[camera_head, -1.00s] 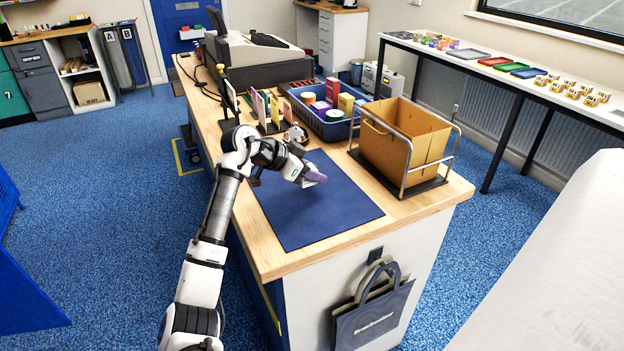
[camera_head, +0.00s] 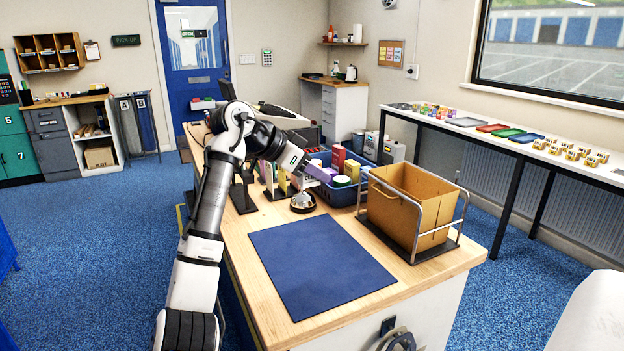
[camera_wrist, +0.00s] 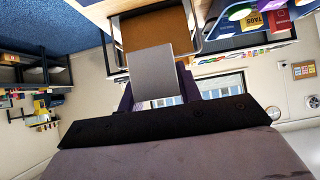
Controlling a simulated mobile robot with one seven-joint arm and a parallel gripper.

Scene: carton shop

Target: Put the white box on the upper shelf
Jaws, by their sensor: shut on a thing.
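My gripper (camera_head: 318,174) is raised above the counter, near the blue crate, with its purple fingers pointing right. In the wrist view it is shut on a pale grey-white box (camera_wrist: 152,73), whose flat face shows between the fingers. The box cannot be made out clearly in the head view. A wall shelf (camera_head: 343,45) with a few small items hangs above the back cabinet. A low unit at the left has an inner shelf (camera_head: 98,138) above a brown carton. I cannot tell which is the upper shelf.
A bare blue mat (camera_head: 318,265) lies on the wooden counter (camera_head: 440,268). An open brown carton (camera_head: 405,205) stands in a metal frame at right. A blue crate (camera_head: 345,194) of coloured goods, card holders and a bell (camera_head: 303,202) are near my gripper. Blue floor is free at left.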

